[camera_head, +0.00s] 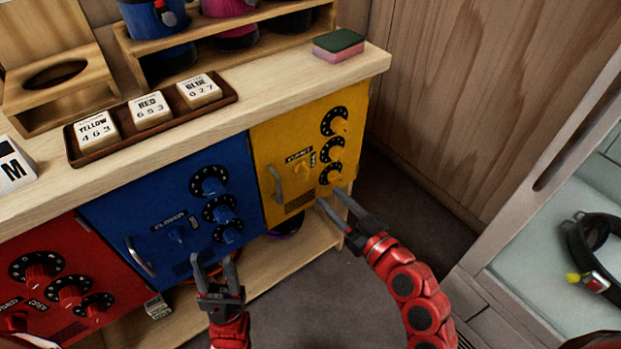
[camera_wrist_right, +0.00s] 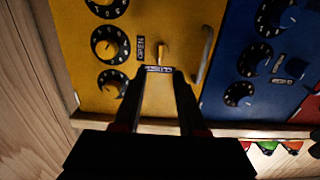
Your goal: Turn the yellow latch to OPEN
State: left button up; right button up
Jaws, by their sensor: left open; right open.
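The yellow cabinet door (camera_head: 268,150) carries a small yellow latch (camera_head: 302,167) left of its dials. In the right wrist view the latch (camera_wrist_right: 162,51) stands roughly upright, with an OPEN label (camera_wrist_right: 140,48) at its left and another label (camera_wrist_right: 158,69) below it. Which label the latch points to is hard to tell. My right gripper (camera_head: 330,197) is open and empty in front of the door's lower right. In the wrist view its fingertips (camera_wrist_right: 158,73) lie just below the latch, apart from it. My left gripper (camera_head: 212,260) is open and empty before the blue door.
Three yellow dials (camera_head: 333,148) sit beside the latch, and a metal handle (camera_head: 277,185) is on its other side. The blue door (camera_head: 165,200) and red door (camera_head: 60,290) adjoin. A tray (camera_head: 125,138) of code tiles and a sponge (camera_head: 338,45) lie on top.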

aim_at(308, 174)
jog(key=x, duration=0.8)
jog(key=shift+w+a+r+p, duration=0.1)
jog(key=shift+w+a+p, duration=0.1)
jog(key=shift+w+p, duration=0.15)
grip_shut()
